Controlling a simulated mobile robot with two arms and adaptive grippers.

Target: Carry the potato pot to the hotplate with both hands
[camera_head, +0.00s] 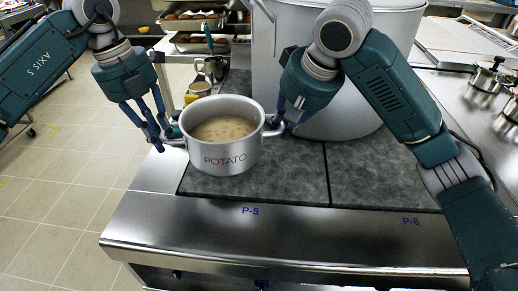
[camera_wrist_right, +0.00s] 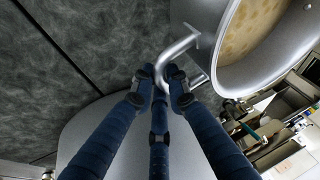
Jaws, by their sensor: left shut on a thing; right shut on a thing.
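The potato pot (camera_head: 223,158) is a silver pot marked POTATO, with pale brown contents. In the head view it is over the dark plate (camera_head: 300,175) marked P-5, near that plate's left end; I cannot tell whether it touches the plate. My left gripper (camera_head: 166,141) is shut on its left handle. My right gripper (camera_head: 277,124) is shut on its right handle. In the right wrist view the fingers of my right gripper (camera_wrist_right: 160,88) close around the bent metal handle (camera_wrist_right: 178,50), and the pot (camera_wrist_right: 270,45) shows at the upper right.
A very large silver stockpot (camera_head: 330,80) stands right behind the potato pot, close to my right gripper. Another dark plate (camera_head: 385,170), marked P-8, lies to the right. Small pots (camera_head: 487,78) stand at the far right. Trays (camera_head: 195,22) and a steel jug (camera_head: 211,68) are behind.

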